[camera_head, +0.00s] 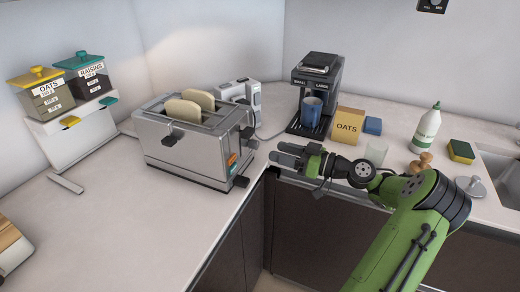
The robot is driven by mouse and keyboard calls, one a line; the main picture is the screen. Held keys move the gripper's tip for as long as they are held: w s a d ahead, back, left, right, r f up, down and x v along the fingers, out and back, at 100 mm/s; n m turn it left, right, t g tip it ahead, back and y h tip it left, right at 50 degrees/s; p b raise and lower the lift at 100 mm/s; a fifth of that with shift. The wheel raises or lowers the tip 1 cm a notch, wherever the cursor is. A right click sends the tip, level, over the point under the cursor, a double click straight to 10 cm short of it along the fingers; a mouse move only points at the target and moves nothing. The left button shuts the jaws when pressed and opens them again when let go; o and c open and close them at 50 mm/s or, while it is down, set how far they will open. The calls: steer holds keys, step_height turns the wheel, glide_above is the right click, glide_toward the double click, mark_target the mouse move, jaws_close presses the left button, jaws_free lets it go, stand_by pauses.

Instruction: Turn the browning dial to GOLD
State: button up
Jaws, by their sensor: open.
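A silver toaster (190,157) with two slices of bread (186,112) in its slots stands on the counter, left of centre. Its right end face carries dark knobs or levers and a small orange and green label (234,160). Which of these is the browning dial, and its setting, are too small to tell. My gripper (277,155) reaches in from the right and points at that end face. It is open and empty, a short gap to the right of the toaster, near the counter's front edge.
OATS and RAISINS dispensers (63,125) stand at left. The counter in front of the toaster is clear.

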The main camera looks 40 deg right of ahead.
mark_target(258, 145)
steer(key=x, duration=0.7)
steer(key=shift+b, duration=0.4)
steer(key=shift+c, duration=0.5)
jaws_close()
